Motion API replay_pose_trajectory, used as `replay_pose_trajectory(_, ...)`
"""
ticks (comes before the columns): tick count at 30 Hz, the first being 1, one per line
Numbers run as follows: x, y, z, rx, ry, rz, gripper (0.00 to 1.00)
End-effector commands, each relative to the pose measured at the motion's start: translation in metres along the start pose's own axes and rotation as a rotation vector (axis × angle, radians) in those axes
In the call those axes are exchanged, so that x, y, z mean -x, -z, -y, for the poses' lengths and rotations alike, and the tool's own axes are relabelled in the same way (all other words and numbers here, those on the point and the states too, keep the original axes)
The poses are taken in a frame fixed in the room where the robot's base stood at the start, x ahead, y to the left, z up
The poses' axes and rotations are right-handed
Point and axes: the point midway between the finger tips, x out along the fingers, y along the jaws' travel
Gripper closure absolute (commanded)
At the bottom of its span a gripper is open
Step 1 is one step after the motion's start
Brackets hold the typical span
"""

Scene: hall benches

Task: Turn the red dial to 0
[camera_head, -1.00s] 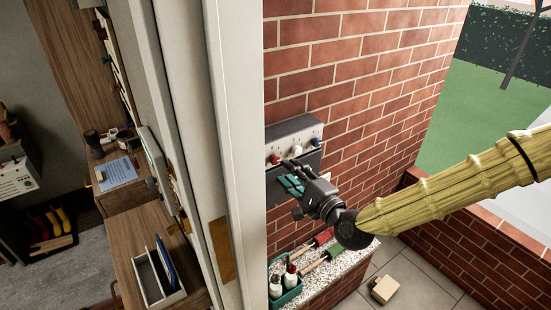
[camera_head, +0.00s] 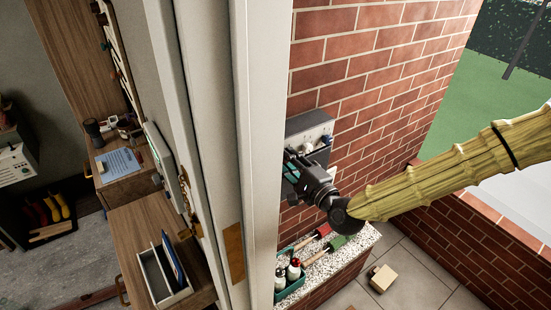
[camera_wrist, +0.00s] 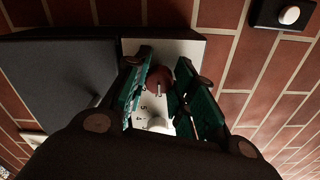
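The red dial (camera_wrist: 158,79) shows in the wrist view on a pale panel face with printed numbers below it. I cannot clearly read where it points. My gripper (camera_wrist: 164,62) has its green-padded fingers apart, one on each side of the dial. The left finger looks very close to the dial; I cannot tell whether it touches. A white knob (camera_wrist: 158,125) shows lower between the fingers. In the head view the grey control box (camera_head: 311,126) is on the brick wall, with my gripper (camera_head: 291,168) in front of it. The red dial is hidden there.
A white door frame (camera_head: 262,120) stands close to the left of my gripper. Below is a speckled ledge (camera_head: 345,245) with a teal caddy (camera_head: 291,291) of bottles and hand tools. A white button (camera_wrist: 290,15) is on the wall. A wooden block (camera_head: 381,279) lies on the floor.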

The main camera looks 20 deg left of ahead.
Motion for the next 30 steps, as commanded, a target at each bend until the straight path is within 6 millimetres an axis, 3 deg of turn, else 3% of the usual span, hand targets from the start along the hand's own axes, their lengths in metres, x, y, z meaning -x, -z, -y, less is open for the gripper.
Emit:
replay_pose_trajectory(2, 0.0000, 0.0005, 0.0004, 0.000, 0.001, 0.000, 0.98)
replay_pose_trajectory(14, 0.0002, 0.0017, -0.0018, 0.060, 0.002, 0.000, 0.98)
replay_pose_trajectory(30, -0.0002, 0.0028, -0.0026, 0.502, 0.006, -0.002, 0.98)
